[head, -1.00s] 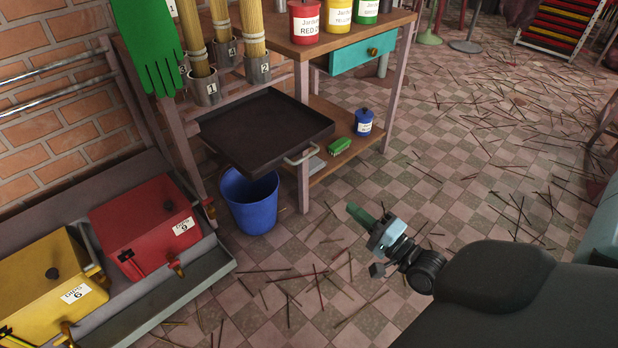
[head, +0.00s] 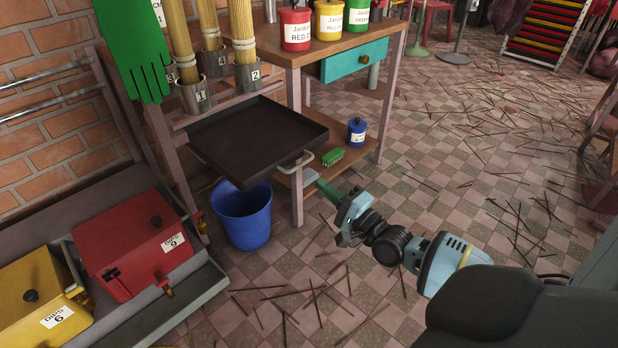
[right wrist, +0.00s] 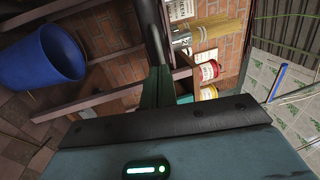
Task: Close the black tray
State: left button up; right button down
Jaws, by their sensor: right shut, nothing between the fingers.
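The black tray (head: 255,138) is slid out from the workbench, a shallow dark pan with a light handle (head: 295,164) on its front edge. My right gripper (head: 323,187) is shut and empty, its green fingers pointing up and left towards the handle. It looks close to the handle, just in front and to the right; I cannot tell if they touch. In the right wrist view, the shut fingers (right wrist: 157,88) point at a dark bar, perhaps the tray's edge. My left gripper is not in view.
A blue bucket (head: 243,213) stands on the floor below the tray. The workbench (head: 292,50) bears red, yellow and green cans. A green brush (head: 332,156) and a blue jar (head: 357,132) sit on its lower shelf. Red (head: 130,245) and yellow boxes stand at left.

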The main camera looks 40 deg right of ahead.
jog(key=shift+b+x, duration=0.55)
jog(key=shift+x, duration=2.05)
